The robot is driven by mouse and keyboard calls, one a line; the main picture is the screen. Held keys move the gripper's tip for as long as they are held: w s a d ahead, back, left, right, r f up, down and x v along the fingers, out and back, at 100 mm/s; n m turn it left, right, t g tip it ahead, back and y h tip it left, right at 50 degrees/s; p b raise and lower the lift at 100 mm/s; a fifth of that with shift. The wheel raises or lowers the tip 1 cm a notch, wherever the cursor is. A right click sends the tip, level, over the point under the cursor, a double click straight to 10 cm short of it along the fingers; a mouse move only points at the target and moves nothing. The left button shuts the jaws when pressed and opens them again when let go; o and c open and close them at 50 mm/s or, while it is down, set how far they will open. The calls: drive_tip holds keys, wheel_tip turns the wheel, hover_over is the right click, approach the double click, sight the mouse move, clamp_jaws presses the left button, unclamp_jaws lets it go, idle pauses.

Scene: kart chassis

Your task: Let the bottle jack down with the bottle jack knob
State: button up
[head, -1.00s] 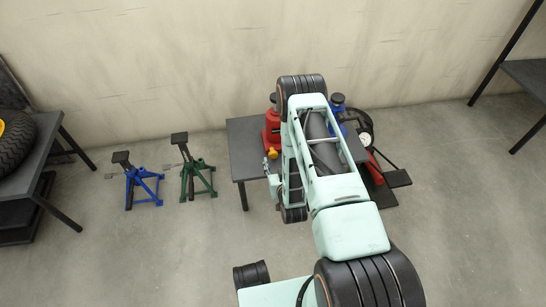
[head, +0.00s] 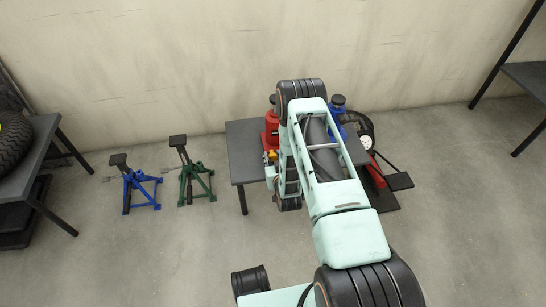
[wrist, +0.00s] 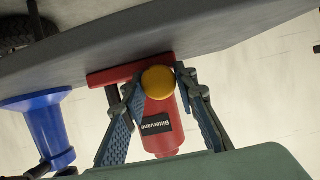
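The red bottle jack (head: 271,128) stands on the dark table, partly hidden by my arm in the head view. In the wrist view its red body (wrist: 162,137) appears upside down with a dark label. Its round yellow knob (wrist: 158,82) faces the wrist camera. My gripper (wrist: 157,84) is open, with one finger on each side of the knob. In the head view the knob (head: 270,156) is small and partly covered by my gripper.
A blue bottle jack (head: 338,113) stands to the right on the same table (head: 243,155); its blue body (wrist: 46,122) shows at left in the wrist view. Blue (head: 138,188) and green (head: 193,178) jack stands are on the floor at left. Floor in front is clear.

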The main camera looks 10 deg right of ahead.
drive_tip(key=c, duration=0.3)
drive_tip(key=shift+n+h, duration=0.4)
drive_tip(key=shift+n, duration=0.1)
drive_tip(key=o, duration=1.1)
drive_tip(key=v, duration=1.2)
drive_tip(key=shift+o, duration=0.2)
